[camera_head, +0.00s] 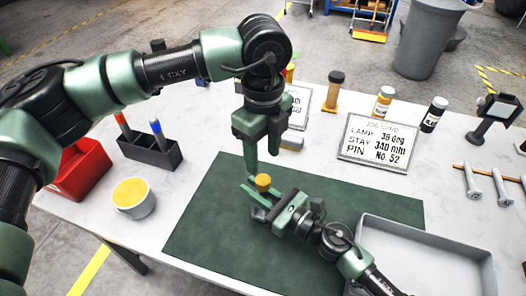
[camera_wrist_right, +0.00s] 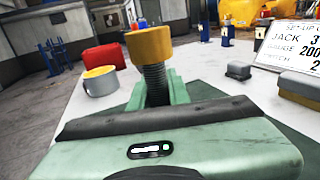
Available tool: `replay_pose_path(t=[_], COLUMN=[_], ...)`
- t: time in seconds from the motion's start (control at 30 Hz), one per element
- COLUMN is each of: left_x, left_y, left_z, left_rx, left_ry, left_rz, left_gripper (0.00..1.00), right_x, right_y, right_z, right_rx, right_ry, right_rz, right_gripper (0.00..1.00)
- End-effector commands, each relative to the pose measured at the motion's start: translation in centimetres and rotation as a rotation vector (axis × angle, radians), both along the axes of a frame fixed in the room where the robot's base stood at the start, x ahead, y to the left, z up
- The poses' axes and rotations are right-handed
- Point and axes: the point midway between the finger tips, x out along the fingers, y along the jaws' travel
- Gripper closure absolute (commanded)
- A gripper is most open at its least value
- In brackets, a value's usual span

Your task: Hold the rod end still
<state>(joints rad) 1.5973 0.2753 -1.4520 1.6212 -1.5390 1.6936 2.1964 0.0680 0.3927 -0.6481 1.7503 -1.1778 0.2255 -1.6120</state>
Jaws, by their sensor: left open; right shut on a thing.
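A threaded dark rod with a yellow-orange cylindrical end shows in the right wrist view; I take the yellow piece as the rod end (camera_wrist_right: 149,44), on top of the rod (camera_wrist_right: 156,78). It also shows in the head view (camera_head: 263,182) above the green mat. My right gripper (camera_head: 258,194) is shut on the rod, its green fingers (camera_wrist_right: 157,92) on either side below the yellow end. My left gripper (camera_head: 263,160) is open and empty, pointing down just above the yellow end. The rod's lower part is hidden.
The green mat (camera_head: 205,235) has free room at left. A grey tray (camera_head: 385,230) stands at front right, a sign (camera_head: 378,142) behind the mat. A cup (camera_head: 134,198), marker holder (camera_head: 150,150) and red bin (camera_head: 80,172) are at left.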

Motion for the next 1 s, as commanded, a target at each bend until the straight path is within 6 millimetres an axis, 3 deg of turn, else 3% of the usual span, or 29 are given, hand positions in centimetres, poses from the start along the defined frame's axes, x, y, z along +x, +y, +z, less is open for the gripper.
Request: replay_pose_path(t=[0.47, 1.0], left_x=[0.0, 0.0], left_y=[0.0, 0.1], left_z=[-0.6, -7.5], left_rx=[0.003, 0.002], left_ry=[0.003, 0.002], left_rz=[0.018, 0.019], left_gripper=[0.51, 0.51], right_x=[0.0, 0.0], right_y=[0.0, 0.0], right_z=[0.0, 0.0], right_rx=[0.000, 0.000], right_ry=[0.000, 0.000], right_rz=[0.000, 0.000], right_gripper=[1.00, 1.00])
